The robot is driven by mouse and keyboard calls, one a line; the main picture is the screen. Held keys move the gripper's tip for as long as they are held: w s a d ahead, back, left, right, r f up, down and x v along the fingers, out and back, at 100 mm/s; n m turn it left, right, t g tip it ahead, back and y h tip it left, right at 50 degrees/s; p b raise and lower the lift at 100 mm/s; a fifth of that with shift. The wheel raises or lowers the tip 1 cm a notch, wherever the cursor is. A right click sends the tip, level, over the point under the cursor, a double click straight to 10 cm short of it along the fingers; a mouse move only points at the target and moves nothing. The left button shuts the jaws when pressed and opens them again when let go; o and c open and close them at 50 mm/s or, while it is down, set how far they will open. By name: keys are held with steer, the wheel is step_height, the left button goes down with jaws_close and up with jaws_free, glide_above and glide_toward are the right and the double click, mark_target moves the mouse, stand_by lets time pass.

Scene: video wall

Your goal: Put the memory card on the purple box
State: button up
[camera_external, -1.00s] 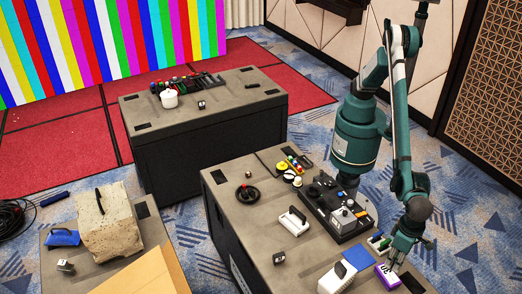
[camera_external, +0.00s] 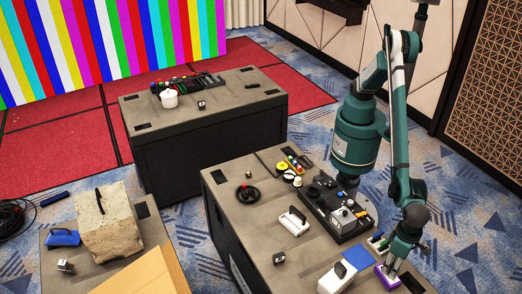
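The purple box (camera_external: 381,279) stands near the front right edge of the near table. My gripper (camera_external: 391,271) points down right at the top of this box and covers much of it. Whether it touches the box, and whether its fingers are open or shut, is too small to tell. A flat blue piece (camera_external: 357,258) lies just left of the gripper, beside a white box. I cannot tell whether it is the memory card. No memory card can be made out for certain, and anything between my fingers is hidden.
The white box (camera_external: 337,277) stands left of the purple box. A black control panel (camera_external: 337,208) and a white handled block (camera_external: 294,221) are farther back. The table's left front part is mostly clear.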

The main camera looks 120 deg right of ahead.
steer(key=shift+r, duration=0.15)
step_height(320, 180, up, 12)
steer(key=p, duration=0.1)
steer(key=shift+p, duration=0.3)
stand_by(0.4)
stand_by(0.5)
stand_by(0.4)
